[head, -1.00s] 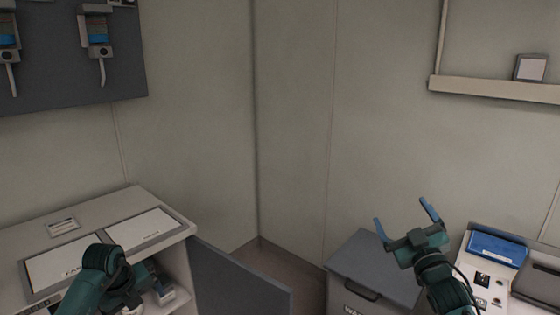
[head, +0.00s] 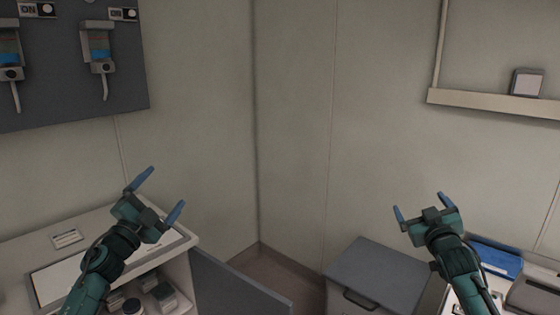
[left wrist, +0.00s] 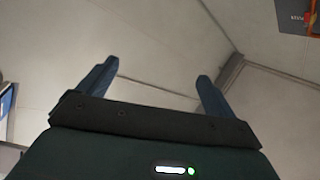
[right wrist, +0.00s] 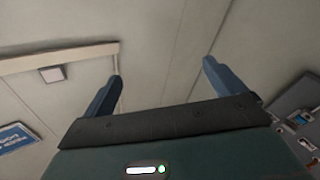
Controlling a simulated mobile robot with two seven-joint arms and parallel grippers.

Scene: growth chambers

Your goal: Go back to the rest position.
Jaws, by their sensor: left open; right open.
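My left gripper (head: 161,198) is raised above the white cabinet at the left, its blue fingers spread with nothing between them. In the left wrist view its fingers (left wrist: 155,85) stand apart against bare wall. My right gripper (head: 422,205) is raised above the grey-lidded bin at the right, also open and empty. In the right wrist view its fingers (right wrist: 158,85) stand apart with only wall behind them.
The white cabinet (head: 185,238) has its grey door (head: 235,285) swung open, with jars (head: 165,297) inside. A grey-lidded bin (head: 375,268) and a blue item (head: 497,258) are at the right. Dispensers (head: 97,42) hang at upper left. A shelf (head: 490,102) holds a small box (head: 526,82).

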